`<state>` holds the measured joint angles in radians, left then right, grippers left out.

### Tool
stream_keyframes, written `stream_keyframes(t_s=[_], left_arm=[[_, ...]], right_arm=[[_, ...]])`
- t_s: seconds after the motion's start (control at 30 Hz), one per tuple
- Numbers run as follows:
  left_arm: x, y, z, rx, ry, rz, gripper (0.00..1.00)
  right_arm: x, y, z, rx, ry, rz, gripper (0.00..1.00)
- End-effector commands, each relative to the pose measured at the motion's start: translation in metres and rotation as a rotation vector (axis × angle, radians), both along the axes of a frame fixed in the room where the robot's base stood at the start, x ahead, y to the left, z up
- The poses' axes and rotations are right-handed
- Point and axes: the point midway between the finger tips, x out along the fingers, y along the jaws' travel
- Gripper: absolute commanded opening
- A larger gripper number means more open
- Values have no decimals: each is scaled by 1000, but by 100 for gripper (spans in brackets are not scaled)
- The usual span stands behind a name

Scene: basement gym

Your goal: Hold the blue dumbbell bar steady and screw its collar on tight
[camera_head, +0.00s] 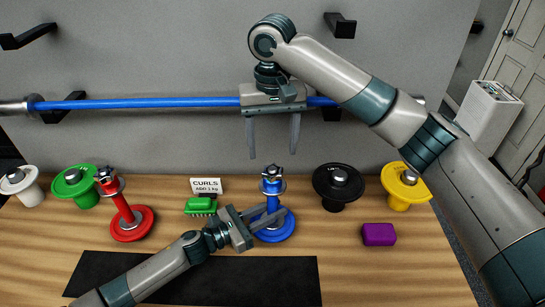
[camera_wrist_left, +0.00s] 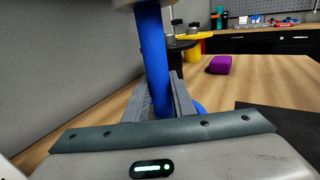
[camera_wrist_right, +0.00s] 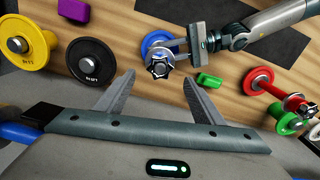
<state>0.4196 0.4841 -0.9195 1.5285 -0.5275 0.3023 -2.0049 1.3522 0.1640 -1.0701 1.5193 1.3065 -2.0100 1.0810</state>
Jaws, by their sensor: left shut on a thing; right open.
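The blue dumbbell bar (camera_head: 272,203) stands upright on its round blue base (camera_head: 273,233) on the wooden table. A dark star-shaped collar (camera_head: 272,171) sits at its top end; how tight it is I cannot tell. My left gripper (camera_head: 268,216) is shut around the bar's blue shaft, which also shows between the fingers in the left wrist view (camera_wrist_left: 150,60). My right gripper (camera_head: 273,138) is open and empty, pointing down above the collar and apart from it. In the right wrist view the collar (camera_wrist_right: 160,69) lies beyond the open fingers.
A red dumbbell (camera_head: 126,211) stands left, a green brush (camera_head: 200,206) and a CURLS sign (camera_head: 206,186) between. Black (camera_head: 338,186) and yellow (camera_head: 405,186) weights and a purple block (camera_head: 378,234) are right. A long blue barbell (camera_head: 160,103) hangs on the wall behind. A black mat (camera_head: 230,285) lies in front.

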Motion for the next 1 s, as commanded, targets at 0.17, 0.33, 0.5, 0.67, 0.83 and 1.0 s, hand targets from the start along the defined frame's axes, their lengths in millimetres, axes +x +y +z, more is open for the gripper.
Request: stream_keyframes(t_s=[0.17, 0.33, 0.5, 0.67, 0.83, 1.0], left_arm=[[0, 0, 0, 0, 0, 1, 0], [0, 0, 0, 0, 0, 1, 0], [0, 0, 0, 0, 0, 1, 0], [0, 0, 0, 0, 0, 1, 0], [0, 0, 0, 0, 0, 1, 44], [0, 0, 0, 0, 0, 0, 45]], right_arm=[[1, 0, 31, -1, -3, 0, 62], [1, 0, 49, -1, -1, -1, 62], [0, 0, 55, 0, 0, -1, 62], [0, 0, 56, 0, 1, -1, 62], [0, 0, 55, 0, 0, -1, 62], [0, 0, 55, 0, 0, 0, 62]])
